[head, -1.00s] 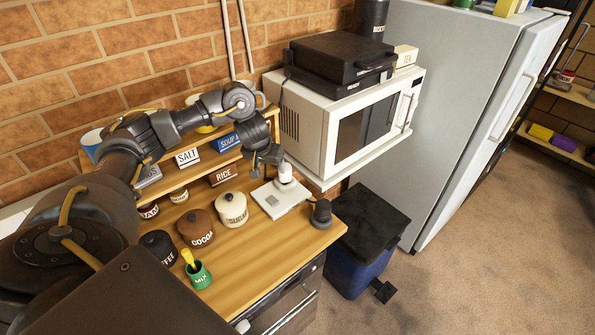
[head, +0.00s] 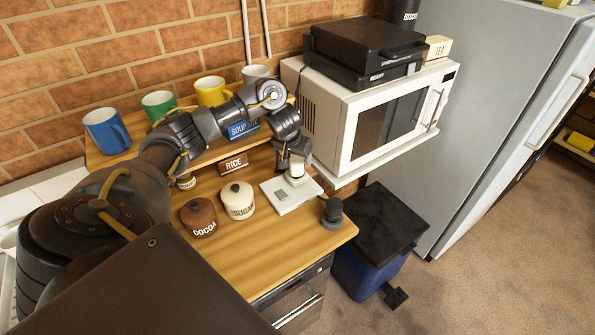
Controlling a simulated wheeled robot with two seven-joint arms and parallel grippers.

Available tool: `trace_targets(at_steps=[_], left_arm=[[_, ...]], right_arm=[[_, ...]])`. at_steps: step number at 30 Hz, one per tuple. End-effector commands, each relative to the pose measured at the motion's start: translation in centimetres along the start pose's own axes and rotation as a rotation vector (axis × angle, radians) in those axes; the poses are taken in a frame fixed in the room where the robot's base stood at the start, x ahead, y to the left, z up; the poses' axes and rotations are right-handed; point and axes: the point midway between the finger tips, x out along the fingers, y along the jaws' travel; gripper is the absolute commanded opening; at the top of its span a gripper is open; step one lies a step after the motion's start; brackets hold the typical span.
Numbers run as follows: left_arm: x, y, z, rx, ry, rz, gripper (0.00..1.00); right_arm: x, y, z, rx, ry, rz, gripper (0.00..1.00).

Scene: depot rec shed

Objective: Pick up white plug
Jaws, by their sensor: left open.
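A small white upright piece (head: 297,170), which looks like the white plug, stands at the far edge of a flat white plate-like base (head: 291,197) on the wooden counter. My left gripper (head: 292,163) reaches down right over it from above. Its jaws are open, and the fingers partly hide the top of the white piece. I cannot tell whether a finger touches it. My right gripper is not in view.
A dark knob-shaped object (head: 333,211) stands near the counter's right corner. Sugar (head: 238,200) and cocoa (head: 199,217) jars stand to the left. A microwave (head: 375,118) sits close behind on the right. The front of the counter (head: 245,262) is clear.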

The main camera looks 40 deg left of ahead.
Motion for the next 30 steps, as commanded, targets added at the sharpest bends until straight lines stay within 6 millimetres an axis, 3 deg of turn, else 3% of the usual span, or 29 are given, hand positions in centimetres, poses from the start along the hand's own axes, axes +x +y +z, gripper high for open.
trace_targets(at_steps=[4,13,22,30], left_arm=[[0.6,-0.1,0.2,-0.001,-0.003,-0.002,0.68],[4.6,0.1,0.8,-0.002,-0.002,-0.001,0.68],[5.1,0.1,0.8,-0.001,0.001,-0.001,0.68],[5.1,0.1,0.8,-0.001,0.001,-0.001,0.32]], right_arm=[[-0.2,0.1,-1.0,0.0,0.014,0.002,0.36],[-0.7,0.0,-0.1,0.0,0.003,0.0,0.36],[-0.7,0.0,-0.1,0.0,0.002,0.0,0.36],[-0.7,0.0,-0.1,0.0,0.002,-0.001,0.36]])
